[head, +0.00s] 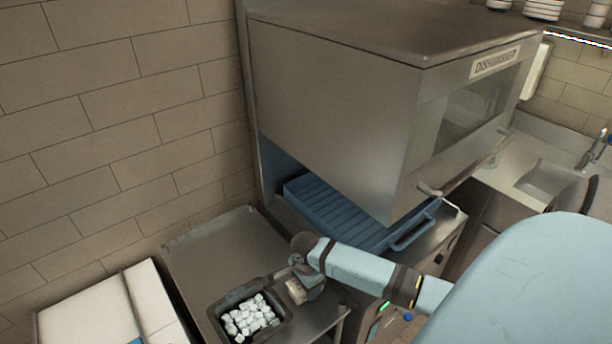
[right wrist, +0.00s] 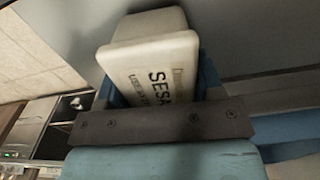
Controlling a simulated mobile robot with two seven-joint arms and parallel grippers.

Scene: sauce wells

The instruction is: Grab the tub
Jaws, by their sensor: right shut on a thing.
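The tub (right wrist: 150,62) is white with black lettering that starts "SESA". In the right wrist view it sits between the blue fingers of my right gripper (right wrist: 158,92), which is shut on it. In the head view the tub (head: 296,291) is a small pale shape at my right gripper (head: 303,285), near the right edge of the metal counter. The gripper hides part of it. I cannot tell whether the tub touches the counter. My left gripper is not in view.
A black bin of white cubes (head: 284,306) stands on the metal counter (head: 225,246), just left of the tub. A dishwasher (head: 330,110) with a raised hood and a blue rack (head: 335,212) stands behind. The counter's back part is clear.

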